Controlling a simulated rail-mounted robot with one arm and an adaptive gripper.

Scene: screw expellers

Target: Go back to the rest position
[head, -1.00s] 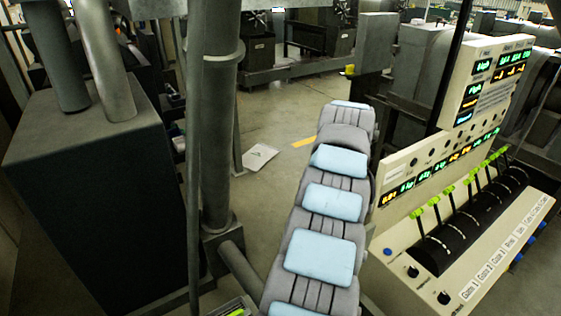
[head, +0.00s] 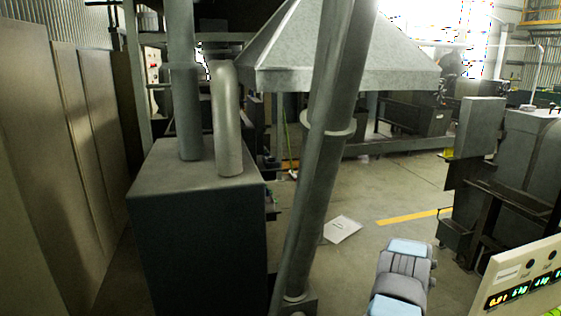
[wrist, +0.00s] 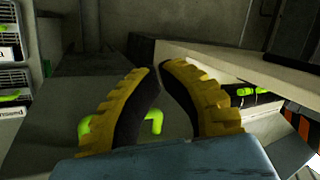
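In the wrist view my gripper (wrist: 160,70) has two yellow, ribbed fingers with black inner pads. The tips come together with almost no gap, and nothing shows held between them. Bright green lever handles (wrist: 155,120) show behind and between the fingers, apart from them as far as I can tell. In the head view the gripper is out of frame; only part of my grey and light-blue arm shows at the bottom right. The cream control panel (head: 528,278) with lit displays is cut off at the lower right corner.
A dark cabinet (head: 200,235) with two pipes stands left of centre. A slanted grey post (head: 318,150) crosses the middle. A metal hood (head: 345,50) hangs behind. A white sheet (head: 341,229) lies on the floor near a yellow line (head: 415,216). Open floor lies beyond.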

